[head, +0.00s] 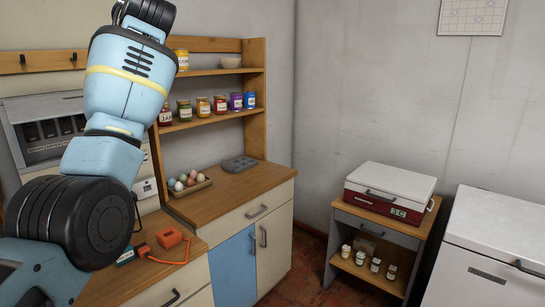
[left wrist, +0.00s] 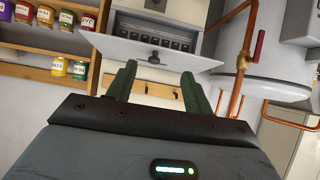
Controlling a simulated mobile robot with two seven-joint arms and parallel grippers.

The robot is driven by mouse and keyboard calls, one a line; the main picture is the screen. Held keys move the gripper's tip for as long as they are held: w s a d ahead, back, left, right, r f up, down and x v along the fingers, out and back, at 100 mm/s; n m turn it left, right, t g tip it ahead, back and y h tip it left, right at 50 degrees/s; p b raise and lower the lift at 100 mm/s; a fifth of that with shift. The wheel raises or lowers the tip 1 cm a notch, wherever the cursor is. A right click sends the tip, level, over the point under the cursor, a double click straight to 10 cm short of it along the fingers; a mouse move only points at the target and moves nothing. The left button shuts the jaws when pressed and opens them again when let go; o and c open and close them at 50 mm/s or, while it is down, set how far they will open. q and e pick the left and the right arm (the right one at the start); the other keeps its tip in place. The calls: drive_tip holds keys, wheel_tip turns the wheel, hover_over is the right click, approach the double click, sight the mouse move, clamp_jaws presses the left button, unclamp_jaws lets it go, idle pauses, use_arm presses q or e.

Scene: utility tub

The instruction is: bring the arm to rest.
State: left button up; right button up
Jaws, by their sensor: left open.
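My left arm (head: 115,100) comes in from the left of the head view and is raised, bent upward past the top edge. Its gripper is out of the head view. In the left wrist view my left gripper (left wrist: 160,88) is open, its two dark green fingers apart with nothing between them. Beyond the fingers are a grey panel box (left wrist: 150,50) with a row of dark switches and a wooden rail with pegs. My right gripper is in neither view.
A wooden counter (head: 235,190) holds a tray of eggs (head: 187,183), a grey muffin tin (head: 239,163) and an orange device (head: 170,238). Shelves above hold several jars (head: 203,107). A red-and-white box (head: 390,190) stands on a side table. Copper pipes (left wrist: 243,60) run beside a tank.

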use_arm(q)
drive_tip(key=w+f+m+t+h, duration=0.1)
drive_tip(key=w+f+m, duration=0.15)
drive_tip(key=f, duration=1.25)
drive_tip(key=w+f+m+h, duration=0.1)
drive_tip(key=w+f+m, duration=0.15)
drive_tip(key=f, duration=1.25)
drive_tip(key=s+d+f+m+t+h, duration=0.1)
drive_tip(key=s+f+m, duration=0.15)
drive_tip(key=f, duration=0.85)
drive_tip(key=s+d+f+m+h, duration=0.1)
drive_tip(key=s+f, duration=0.3)
drive_tip(key=f, duration=0.7)
drive_tip(key=s+d+f+m+h, duration=0.1)
drive_tip(key=s+d+f+h, duration=0.1)
drive_tip(key=s+f, duration=0.75)
drive_tip(key=s+d+f+m+h, duration=0.1)
drive_tip(key=s+d+f+m, duration=0.1)
drive_tip(key=s+f, duration=0.7)
drive_tip(key=s+d+f+h, duration=0.1)
drive_tip(key=s+d+h, duration=0.1)
drive_tip(key=s, duration=1)
drive_tip(key=s+d+f+h, duration=0.1)
drive_tip(key=s+d, duration=0.2)
drive_tip(key=s, duration=1)
drive_tip(key=shift+s+d+h, duration=0.3)
drive_tip(key=shift+d+h, duration=0.1)
